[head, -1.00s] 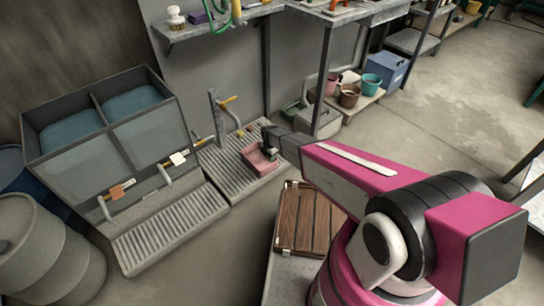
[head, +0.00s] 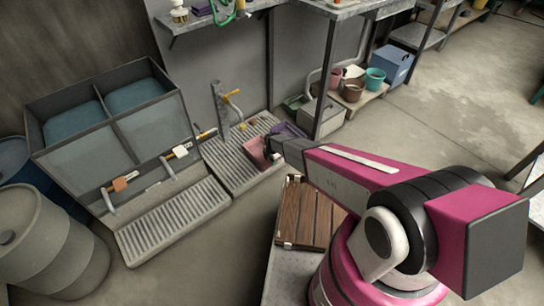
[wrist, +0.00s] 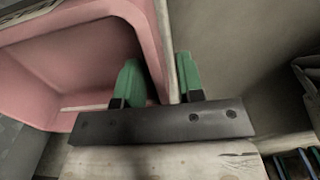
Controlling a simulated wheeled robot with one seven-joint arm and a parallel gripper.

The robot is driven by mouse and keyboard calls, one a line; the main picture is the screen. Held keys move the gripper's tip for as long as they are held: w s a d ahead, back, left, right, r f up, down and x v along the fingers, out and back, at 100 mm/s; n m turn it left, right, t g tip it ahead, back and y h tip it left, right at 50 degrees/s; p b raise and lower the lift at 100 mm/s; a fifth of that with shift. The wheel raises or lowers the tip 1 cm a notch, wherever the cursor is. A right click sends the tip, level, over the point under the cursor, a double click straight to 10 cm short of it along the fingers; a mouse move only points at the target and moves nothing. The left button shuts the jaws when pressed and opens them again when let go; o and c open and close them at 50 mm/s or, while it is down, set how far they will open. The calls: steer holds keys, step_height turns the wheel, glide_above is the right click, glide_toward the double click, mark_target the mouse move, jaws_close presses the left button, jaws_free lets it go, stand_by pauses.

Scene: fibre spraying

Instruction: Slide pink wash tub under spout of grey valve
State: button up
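The pink wash tub (head: 254,153) sits on the ribbed drain grate, partly hidden by my gripper (head: 270,152). In the wrist view the tub (wrist: 60,62) fills the left side. My green fingers (wrist: 160,82) straddle one tub wall, one finger inside and one outside. A small gap shows beside the inner finger, so the gripper looks open around the wall. A valve with a pale grey-white handle (head: 180,151) sits on the right tank front, with its bent spout (head: 168,167) below it, left of the tub.
An orange-handled valve (head: 121,183) is farther left. A purple basin (head: 288,130) is just behind my gripper. A wooden slatted crate (head: 308,215) is in front. The left ribbed grate (head: 175,222) is empty.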

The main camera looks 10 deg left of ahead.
steer(key=shift+f, duration=0.65)
jaws_close()
steer(key=shift+a, duration=0.1)
